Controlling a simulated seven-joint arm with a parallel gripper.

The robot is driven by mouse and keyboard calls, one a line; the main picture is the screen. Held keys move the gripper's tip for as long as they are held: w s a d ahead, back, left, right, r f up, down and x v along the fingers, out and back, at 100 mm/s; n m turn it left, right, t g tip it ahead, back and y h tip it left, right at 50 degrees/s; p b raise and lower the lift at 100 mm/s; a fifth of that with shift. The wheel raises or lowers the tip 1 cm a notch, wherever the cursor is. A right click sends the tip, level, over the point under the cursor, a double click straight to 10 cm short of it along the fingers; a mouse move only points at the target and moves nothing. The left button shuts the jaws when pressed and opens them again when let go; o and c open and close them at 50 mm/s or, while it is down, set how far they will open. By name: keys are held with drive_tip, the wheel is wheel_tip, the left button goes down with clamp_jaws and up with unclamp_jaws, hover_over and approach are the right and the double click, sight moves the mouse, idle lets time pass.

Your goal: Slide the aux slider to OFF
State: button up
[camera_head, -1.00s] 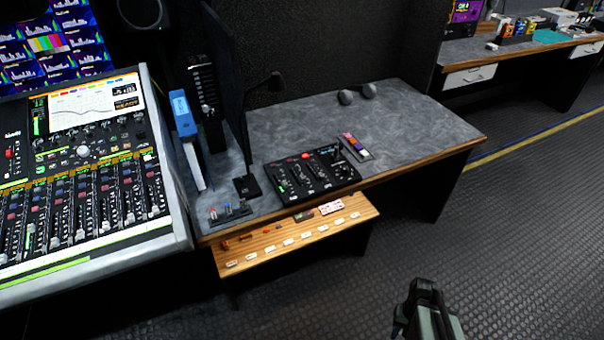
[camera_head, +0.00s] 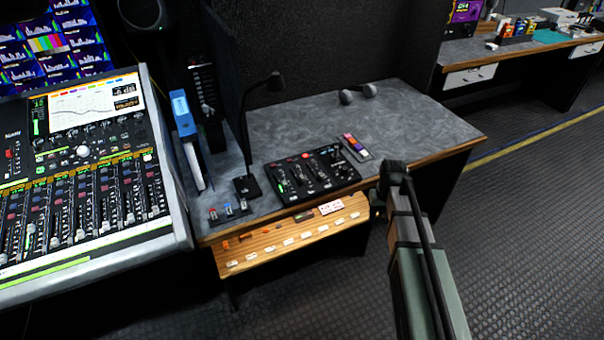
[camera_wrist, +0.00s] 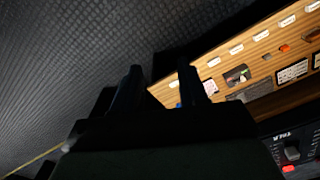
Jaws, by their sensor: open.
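A black control panel (camera_head: 310,173) with several sliders, knobs and lit marks lies on the grey desk top. One of its controls and a red mark show at the lower right of the wrist view (camera_wrist: 292,152). I cannot read which slider is the aux one, nor its position. My gripper (camera_head: 384,192) is just right of the panel, near the desk's wooden front edge, apart from the sliders. In the wrist view its two dark fingers (camera_wrist: 162,88) are spread with nothing between them.
A wooden ledge (camera_head: 290,252) with several white labels juts out below the desk front. A small block of three coloured switches (camera_head: 228,211), a gooseneck microphone (camera_head: 247,187) and a coloured button strip (camera_head: 355,146) flank the panel. A large mixer (camera_head: 85,190) stands left. The desk's right side (camera_head: 420,125) is clear.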

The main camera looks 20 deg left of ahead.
drive_tip(key=w+a+r+n, duration=0.1)
drive_tip(key=w+a+r, duration=0.25)
drive_tip(key=a, duration=0.35)
drive_tip(key=w+a+r+n, duration=0.2)
drive_tip(key=a+r, duration=0.3)
drive_tip(key=a, duration=0.2)
wheel_tip(320, 180, up, 10)
drive_tip(key=n, duration=0.2)
hover_over(302, 176)
wheel_tip(302, 176, down, 14)
drive_tip(key=shift+s+r, duration=0.1)
drive_tip(key=shift+r, duration=0.15)
clamp_jaws()
